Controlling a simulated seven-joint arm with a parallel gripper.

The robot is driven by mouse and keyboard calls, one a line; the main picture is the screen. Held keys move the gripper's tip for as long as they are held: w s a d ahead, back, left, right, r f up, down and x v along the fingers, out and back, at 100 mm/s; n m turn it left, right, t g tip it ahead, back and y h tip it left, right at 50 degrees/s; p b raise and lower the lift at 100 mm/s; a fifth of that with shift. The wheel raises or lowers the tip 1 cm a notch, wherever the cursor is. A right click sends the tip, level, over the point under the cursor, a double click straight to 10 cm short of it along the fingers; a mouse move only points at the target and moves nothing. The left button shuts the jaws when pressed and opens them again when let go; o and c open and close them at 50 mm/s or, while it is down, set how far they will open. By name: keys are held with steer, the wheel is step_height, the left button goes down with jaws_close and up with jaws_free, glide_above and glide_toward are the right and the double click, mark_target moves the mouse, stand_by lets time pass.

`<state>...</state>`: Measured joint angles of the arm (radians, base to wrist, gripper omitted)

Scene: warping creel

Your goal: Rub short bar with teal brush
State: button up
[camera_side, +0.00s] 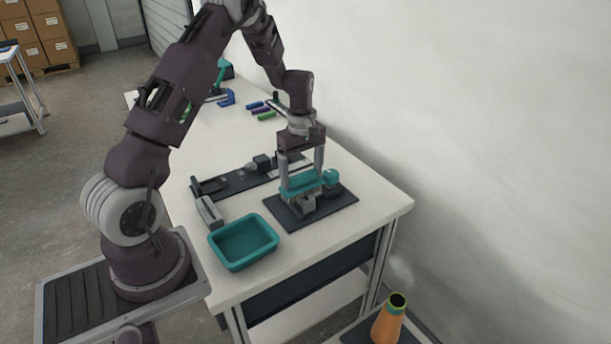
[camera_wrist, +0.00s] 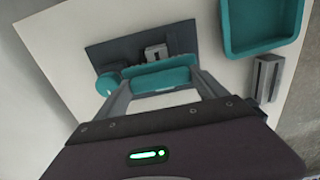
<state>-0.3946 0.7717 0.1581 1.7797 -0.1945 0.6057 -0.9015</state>
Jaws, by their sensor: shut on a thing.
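My gripper (camera_side: 301,188) is shut on the teal brush (camera_side: 303,182), which lies level between the two fingers. The brush is just above a dark mat (camera_side: 341,199). A grey metal block-like piece (camera_side: 304,202) stands on the mat below the brush, perhaps the short bar's holder; it shows in the wrist view too (camera_wrist: 155,52). I cannot make out the short bar clearly, nor whether the brush touches it.
A teal tray (camera_side: 244,243) sits at the table's front left, beside a grey block (camera_side: 209,213). A dark rail with fixtures (camera_side: 235,182) lies behind. Coloured pieces (camera_side: 262,110) lie farther back. An orange cone (camera_side: 388,322) stands off the table, lower right.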

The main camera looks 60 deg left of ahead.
steer(key=shift+a, duration=2)
step_height(320, 180, up, 8)
steer(key=shift+r, duration=0.15)
